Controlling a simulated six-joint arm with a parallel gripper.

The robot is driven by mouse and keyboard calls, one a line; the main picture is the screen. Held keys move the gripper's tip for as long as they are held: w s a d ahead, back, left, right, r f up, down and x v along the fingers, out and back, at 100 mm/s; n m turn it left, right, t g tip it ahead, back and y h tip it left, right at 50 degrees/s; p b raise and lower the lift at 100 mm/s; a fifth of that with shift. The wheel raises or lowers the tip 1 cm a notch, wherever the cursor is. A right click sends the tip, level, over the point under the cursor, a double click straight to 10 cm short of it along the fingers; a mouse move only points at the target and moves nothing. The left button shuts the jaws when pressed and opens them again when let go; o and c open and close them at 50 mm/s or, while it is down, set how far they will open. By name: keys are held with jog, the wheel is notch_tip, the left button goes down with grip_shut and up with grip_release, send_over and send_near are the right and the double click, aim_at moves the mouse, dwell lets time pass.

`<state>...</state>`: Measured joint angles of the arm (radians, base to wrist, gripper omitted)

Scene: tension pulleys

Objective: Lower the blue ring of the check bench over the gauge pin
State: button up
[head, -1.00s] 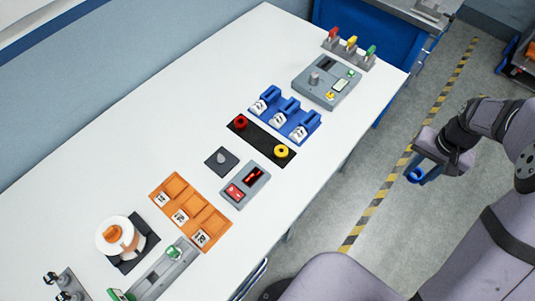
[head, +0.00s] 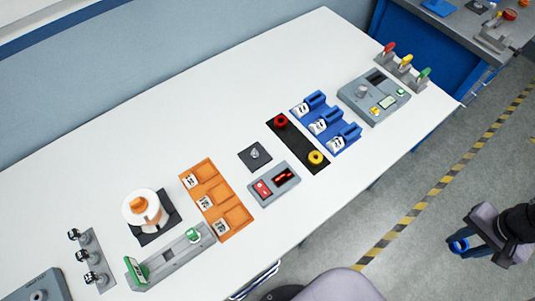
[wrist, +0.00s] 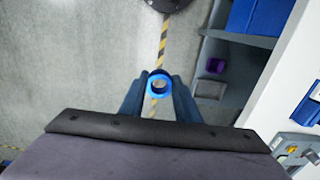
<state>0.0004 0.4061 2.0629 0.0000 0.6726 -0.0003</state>
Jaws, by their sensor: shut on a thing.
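My gripper (head: 466,244) is shut on a blue ring (head: 459,246), out over the floor to the right of the white bench. In the wrist view the blue ring (wrist: 158,82) sits between the two fingers, its hole facing the camera. A grey upright pin (head: 254,152), seemingly the gauge pin, stands on a small dark square plate (head: 246,161) on the bench, well left of my gripper. Nothing is seen around the pin. A red ring (head: 281,121) and a yellow ring (head: 316,158) lie on a black strip (head: 297,141), with a bare gap between them.
A grey box with a red display (head: 273,184) stands close beside the pin plate. Blue holders (head: 325,123) and an orange tray (head: 216,201) flank this area. A white-and-orange drum (head: 142,209) stands farther left. Bare bench top lies behind the pin.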

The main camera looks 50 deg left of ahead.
dwell(0.4)
jog(key=shift+w+a+r, duration=0.1)
jog(key=shift+w+a, duration=0.05)
jog(key=shift+a, duration=0.2)
jog(key=w+a+r+n+p, duration=0.2)
jog(key=w+a+n, duration=0.1)
jog(key=a, duration=1.3)
jog(key=s+a+r+n+p, duration=0.1)
jog(key=s+a+n, duration=0.15)
jog(key=a, duration=0.75)
jog(key=s+a+n, duration=0.2)
jog(key=s+a, duration=0.2)
jog(key=a, duration=0.7)
jog(key=s+a+r+n+p, duration=0.1)
jog(key=s+a+n, duration=0.3)
jog(key=s+a, duration=1.2)
jog(key=s+p, duration=0.1)
jog(key=s, duration=0.3)
jog(key=shift+s+a+r, duration=0.2)
jog(key=shift+a+r, duration=0.15)
jog(key=shift+n, duration=0.25)
